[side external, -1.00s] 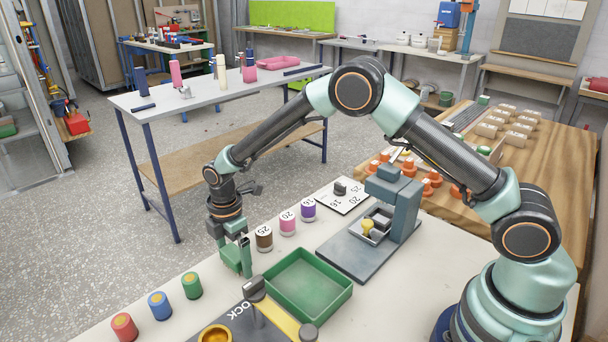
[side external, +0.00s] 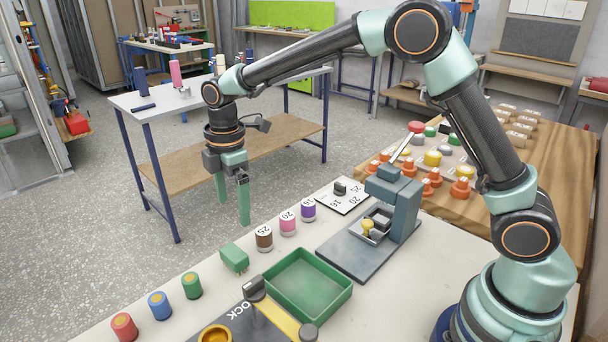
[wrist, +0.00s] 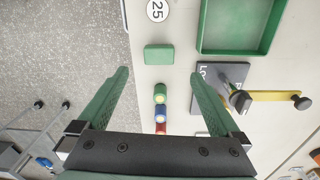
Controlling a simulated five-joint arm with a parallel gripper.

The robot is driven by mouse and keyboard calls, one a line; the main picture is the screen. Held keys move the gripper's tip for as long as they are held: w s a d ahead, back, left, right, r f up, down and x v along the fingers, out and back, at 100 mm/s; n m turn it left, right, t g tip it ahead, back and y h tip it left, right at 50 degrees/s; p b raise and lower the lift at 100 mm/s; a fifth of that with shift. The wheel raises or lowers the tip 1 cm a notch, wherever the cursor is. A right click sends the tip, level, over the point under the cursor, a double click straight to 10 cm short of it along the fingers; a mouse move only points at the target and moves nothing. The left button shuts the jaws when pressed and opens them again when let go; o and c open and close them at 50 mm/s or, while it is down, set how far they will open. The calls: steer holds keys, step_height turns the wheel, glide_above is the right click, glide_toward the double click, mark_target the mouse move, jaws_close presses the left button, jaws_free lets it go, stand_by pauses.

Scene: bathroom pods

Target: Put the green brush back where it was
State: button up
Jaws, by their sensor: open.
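The green brush (side external: 234,258), a small block, sits on the white table between the brown 25 cylinder and the green cylinder, left of the green tray. In the wrist view the brush (wrist: 158,54) lies just beyond my fingertips, near the table edge. My gripper (side external: 233,206) is open and empty, raised above the brush and apart from it. In the wrist view its two green fingers (wrist: 160,78) stand wide apart with nothing between them.
The empty green tray (side external: 306,284) is right of the brush. Red, blue and green cylinders (side external: 160,305) stand in front-left; numbered cylinders (side external: 264,238) stand behind. A LOCK plate with a lever (side external: 254,289) is in front. A grey press (side external: 392,205) stands farther right.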

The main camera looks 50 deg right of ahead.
steer(key=s+d+r+m+t, duration=0.2)
steer(key=s+d+r+m, duration=0.55)
steer(key=r, duration=0.25)
steer(key=s+d+m+t, duration=0.3)
steer(key=s+d+m, duration=0.3)
steer(key=s+m, duration=0.3)
steer(key=shift+s+d, duration=0.35)
steer(key=shift+s, duration=0.8)
steer(key=shift+r, duration=0.1)
